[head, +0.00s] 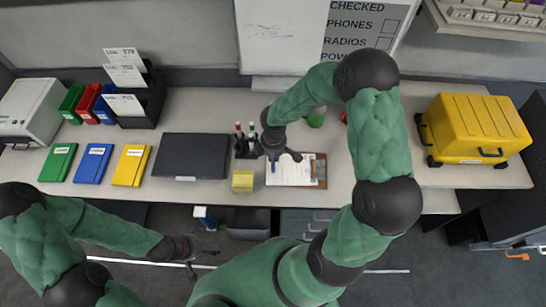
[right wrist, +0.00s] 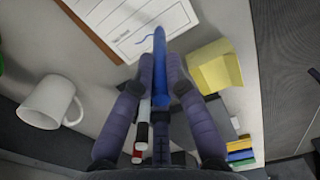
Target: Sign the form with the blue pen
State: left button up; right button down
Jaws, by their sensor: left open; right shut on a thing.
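The form (head: 293,174) is a white sheet on a brown clipboard (head: 321,171) at the desk's front; its printed lines also show in the right wrist view (right wrist: 135,22). My right gripper (head: 284,158) is over the form's left part, shut on the blue pen (right wrist: 160,62). The pen's far end lies over the sheet; I cannot tell whether its tip touches. A wavy blue line (right wrist: 147,40) is on the paper beside the pen. My left gripper (head: 208,257) is open and empty, low in front of the desk.
A dark holder (head: 244,149) with markers stands left of the right gripper. A yellow note block (head: 242,181) lies left of the clipboard. A white mug (right wrist: 47,103) shows in the right wrist view. A closed laptop (head: 195,156) and a yellow case (head: 475,127) flank the area.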

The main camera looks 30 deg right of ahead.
jog(key=shift+s+a, duration=0.45)
jog(key=shift+a, duration=0.1)
dwell(1.1)
notch_tip(320, 180, up, 5)
jog(key=p, duration=0.3)
jog(key=shift+p, duration=0.3)
dwell(0.4)
dwell(0.4)
